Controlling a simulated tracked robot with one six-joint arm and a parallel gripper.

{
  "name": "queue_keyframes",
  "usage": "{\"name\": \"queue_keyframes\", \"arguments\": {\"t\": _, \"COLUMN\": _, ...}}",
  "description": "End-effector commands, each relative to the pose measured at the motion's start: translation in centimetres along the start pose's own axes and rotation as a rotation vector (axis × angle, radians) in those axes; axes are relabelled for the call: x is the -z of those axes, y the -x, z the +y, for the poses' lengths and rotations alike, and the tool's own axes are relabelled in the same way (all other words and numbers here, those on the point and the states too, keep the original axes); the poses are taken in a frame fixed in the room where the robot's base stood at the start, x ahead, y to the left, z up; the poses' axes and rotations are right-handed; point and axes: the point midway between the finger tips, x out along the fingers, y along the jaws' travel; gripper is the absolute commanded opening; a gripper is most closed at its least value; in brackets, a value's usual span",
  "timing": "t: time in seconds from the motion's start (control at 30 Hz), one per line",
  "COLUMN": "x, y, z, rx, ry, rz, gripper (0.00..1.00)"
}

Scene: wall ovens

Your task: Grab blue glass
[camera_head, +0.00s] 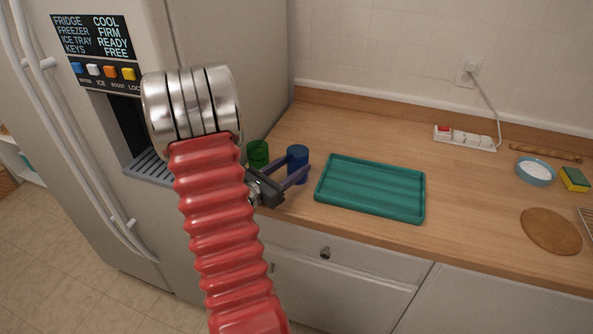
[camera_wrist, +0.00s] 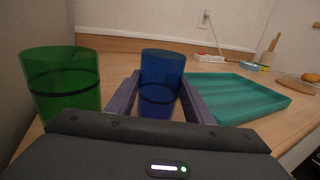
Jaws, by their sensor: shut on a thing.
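The blue glass (camera_head: 297,155) stands upright on the wooden counter, left of the teal tray. In the wrist view the blue glass (camera_wrist: 162,72) is between the two purple fingers of my gripper (camera_wrist: 160,98). In the head view my gripper (camera_head: 290,176) reaches to the glass from the left, and the fingers are shut on it. The lower part of the glass is partly hidden by the fingers in the head view.
A green glass (camera_head: 258,154) stands close on the left, also in the wrist view (camera_wrist: 62,85). The teal tray (camera_head: 372,213) lies just right. The fridge (camera_head: 240,60) stands at the left. A power strip (camera_head: 465,138) and blue bowl (camera_head: 535,171) are farther right.

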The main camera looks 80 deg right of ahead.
Motion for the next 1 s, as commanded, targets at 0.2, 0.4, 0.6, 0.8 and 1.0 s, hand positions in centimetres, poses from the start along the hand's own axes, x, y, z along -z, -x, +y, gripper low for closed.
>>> {"name": "queue_keyframes", "arguments": {"t": 0.2, "x": -0.2, "y": 0.0, "z": 0.0, "rx": 0.000, "ry": -0.001, "rz": -0.001, "gripper": 0.21}}
{"name": "queue_keyframes", "arguments": {"t": 0.4, "x": -1.4, "y": 0.0, "z": 0.0, "rx": 0.000, "ry": -0.004, "rz": -0.002, "gripper": 0.21}}
{"name": "queue_keyframes", "arguments": {"t": 0.6, "x": -3.8, "y": 0.0, "z": 0.0, "rx": 0.001, "ry": -0.005, "rz": -0.003, "gripper": 0.21}}
{"name": "queue_keyframes", "arguments": {"t": 0.8, "x": -6.7, "y": 0.0, "z": 0.0, "rx": 0.000, "ry": -0.005, "rz": -0.003, "gripper": 0.21}}
{"name": "queue_keyframes", "arguments": {"t": 1.0, "x": -9.0, "y": 0.0, "z": 0.0, "rx": 0.000, "ry": -0.003, "rz": -0.001, "gripper": 0.21}}
